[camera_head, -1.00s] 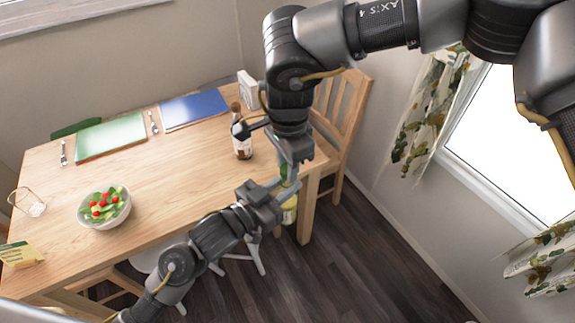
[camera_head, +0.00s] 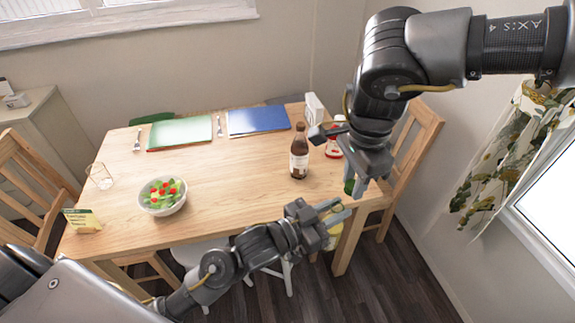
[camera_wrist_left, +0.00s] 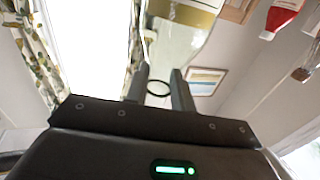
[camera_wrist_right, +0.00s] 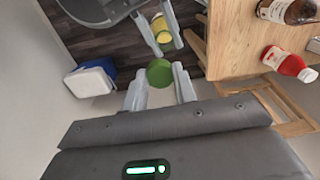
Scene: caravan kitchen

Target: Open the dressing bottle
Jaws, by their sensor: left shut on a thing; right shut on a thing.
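The dressing bottle (camera_head: 333,237) has a pale yellow body and hangs off the table's near right corner. My left gripper (camera_head: 338,209) is shut on it; the bottle shows between its fingers in the right wrist view (camera_wrist_right: 162,28). My right gripper (camera_head: 362,186) is shut on a round green cap (camera_wrist_right: 159,72), partly hidden in the head view (camera_head: 349,185). A gap shows between cap and bottle, so they are apart. In the left wrist view a dark ring (camera_wrist_left: 157,88) shows between the left fingers; I cannot tell whether it is the bottle's mouth.
On the table (camera_head: 225,190) stand a brown bottle (camera_head: 299,153), a red-and-white bottle (camera_head: 334,138) and a salad bowl (camera_head: 162,195). A wooden chair (camera_head: 415,145) is at the right. A blue-and-white box (camera_wrist_right: 90,79) stands on the floor.

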